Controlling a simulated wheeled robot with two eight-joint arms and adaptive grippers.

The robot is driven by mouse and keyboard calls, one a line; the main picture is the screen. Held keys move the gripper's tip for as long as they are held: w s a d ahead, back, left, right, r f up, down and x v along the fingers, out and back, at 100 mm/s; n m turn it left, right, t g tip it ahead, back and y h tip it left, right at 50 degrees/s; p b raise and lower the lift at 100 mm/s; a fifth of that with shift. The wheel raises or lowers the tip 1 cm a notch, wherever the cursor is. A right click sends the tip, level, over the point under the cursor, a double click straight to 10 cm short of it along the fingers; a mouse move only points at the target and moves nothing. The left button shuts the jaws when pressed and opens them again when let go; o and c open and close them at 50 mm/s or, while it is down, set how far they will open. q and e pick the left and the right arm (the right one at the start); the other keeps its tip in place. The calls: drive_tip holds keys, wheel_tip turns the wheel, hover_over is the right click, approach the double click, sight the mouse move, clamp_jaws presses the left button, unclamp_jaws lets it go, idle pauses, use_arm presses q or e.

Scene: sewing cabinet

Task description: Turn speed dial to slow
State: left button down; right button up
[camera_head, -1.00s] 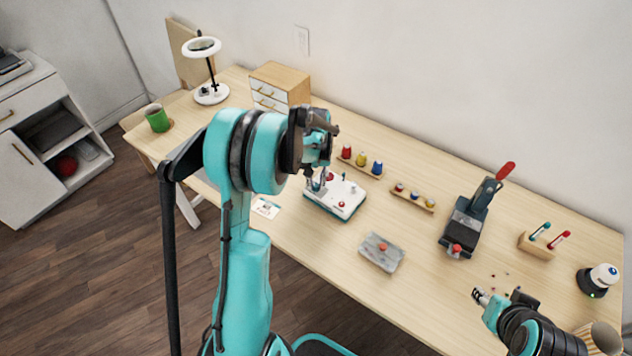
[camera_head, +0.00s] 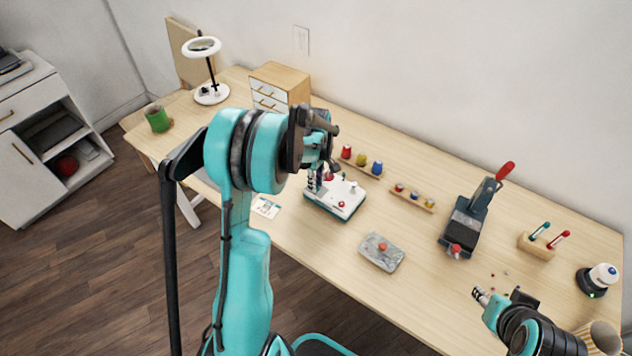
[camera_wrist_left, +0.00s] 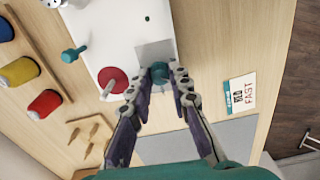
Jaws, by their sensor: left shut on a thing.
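A white machine unit with a teal base (camera_head: 338,207) stands on the table, and it also shows in the left wrist view (camera_wrist_left: 125,25). My left gripper (camera_wrist_left: 166,80) is shut on a round teal dial (camera_wrist_left: 159,71) at the unit's edge, beside a grey plate. In the head view, my left gripper (camera_head: 314,182) is over the unit's left end, partly behind my arm, and the dial cannot be made out. A card reading FAST, with a partly legible word beside it (camera_wrist_left: 240,95), lies beside the unit. My right gripper (camera_head: 480,296) is above the table's front right; its finger opening is unclear.
A grey block (camera_head: 381,252) lies to the right.

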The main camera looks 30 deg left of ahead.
use_arm(q)
drive_tip(key=n, duration=0.5)
idle(0.6)
drive_tip(key=c, duration=1.4)
unclamp_jaws()
wheel_tip(320, 180, up, 12)
